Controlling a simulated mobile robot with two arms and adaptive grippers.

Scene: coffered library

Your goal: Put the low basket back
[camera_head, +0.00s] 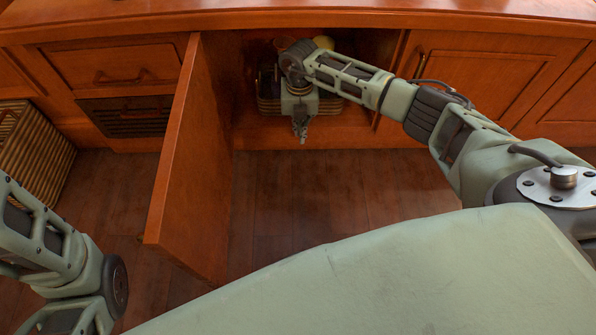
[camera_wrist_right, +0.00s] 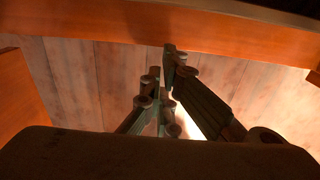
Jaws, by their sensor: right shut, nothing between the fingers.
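The low basket (camera_head: 268,105) is woven in tan and dark bands. In the head view it sits inside the open cabinet, on the cabinet floor (camera_head: 255,135), partly hidden behind my right wrist. My right gripper (camera_head: 300,133) points down in front of the basket, near the cabinet's front edge. Its fingers are shut and empty; they also show closed in the right wrist view (camera_wrist_right: 165,75). I cannot tell whether the gripper touches the basket. The left arm shows at the left edge, but its gripper is not in view.
The cabinet door (camera_head: 190,165) stands open to the left of the opening. A yellow item (camera_head: 324,42) and a reddish one (camera_head: 283,43) show deeper inside the cabinet. A tall woven basket (camera_head: 35,155) stands at the far left. The wooden floor (camera_head: 310,190) ahead is clear.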

